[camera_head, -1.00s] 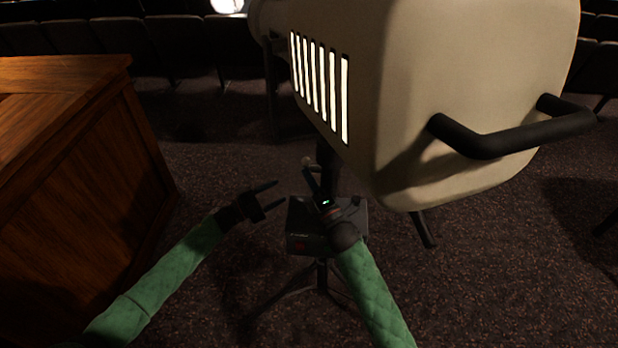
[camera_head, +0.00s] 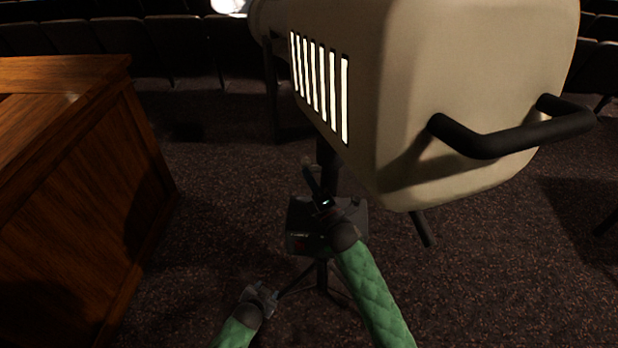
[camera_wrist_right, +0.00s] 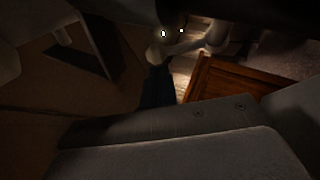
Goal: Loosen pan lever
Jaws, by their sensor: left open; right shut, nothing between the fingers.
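A large cream spotlight (camera_head: 460,80) with a black handle (camera_head: 510,138) stands on a dark stand (camera_head: 326,158). A small lever with a rounded end (camera_head: 307,161) shows beside the stand. In the right wrist view a pale lever-like bar (camera_wrist_right: 185,47) with rounded ends lies beyond the fingers; I cannot tell for sure that it is the pan lever. My right gripper (camera_head: 311,176) is shut and empty, its tips close to the lever; contact cannot be told. My left gripper (camera_head: 264,292) is open and empty, low down, away from the lever.
A dark box (camera_head: 298,242) hangs at the stand behind my right wrist, above the tripod legs (camera_head: 322,275). A wooden desk (camera_head: 75,200) stands at the left, also in the right wrist view (camera_wrist_right: 225,80). Dark seats (camera_head: 110,50) line the back. The carpet (camera_head: 215,190) between is clear.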

